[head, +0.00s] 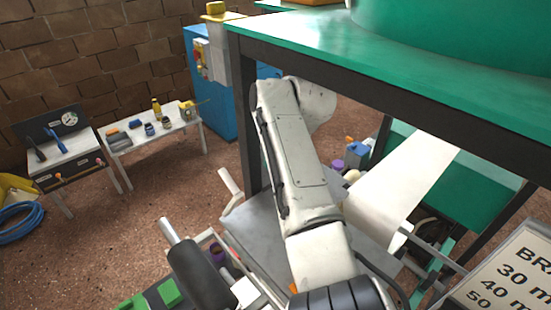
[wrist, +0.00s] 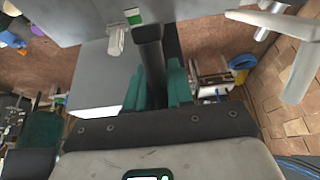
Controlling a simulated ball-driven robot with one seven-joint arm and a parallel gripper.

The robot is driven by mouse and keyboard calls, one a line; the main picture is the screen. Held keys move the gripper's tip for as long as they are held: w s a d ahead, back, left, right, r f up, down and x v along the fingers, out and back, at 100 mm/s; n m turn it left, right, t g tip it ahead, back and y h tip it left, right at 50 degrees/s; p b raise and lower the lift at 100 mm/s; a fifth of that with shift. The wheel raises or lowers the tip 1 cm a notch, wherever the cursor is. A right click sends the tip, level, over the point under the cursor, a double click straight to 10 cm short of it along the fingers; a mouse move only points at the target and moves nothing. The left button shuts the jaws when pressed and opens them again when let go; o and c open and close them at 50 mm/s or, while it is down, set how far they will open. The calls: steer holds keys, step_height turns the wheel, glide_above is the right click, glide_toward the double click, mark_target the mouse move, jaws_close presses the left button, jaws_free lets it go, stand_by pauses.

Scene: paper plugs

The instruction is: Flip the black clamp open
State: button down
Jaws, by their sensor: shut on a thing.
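I cannot make out the black clamp for certain in either view. In the head view my pale arm reaches down past the green table, and its dark wrist is cut off by the bottom edge. My gripper's fingers lie outside that view. I cannot tell whether either belongs to the clamp.
The green table (head: 400,50) overhangs my arm on dark legs. A grey metal plate (head: 258,235) and a black roller (head: 200,275) lie left of my arm. A white sheet (head: 405,185) hangs to its right. Workbenches and a blue cabinet (head: 212,85) stand behind, with open floor between.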

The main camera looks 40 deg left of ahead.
steer(key=c, duration=1.1)
jaws_free()
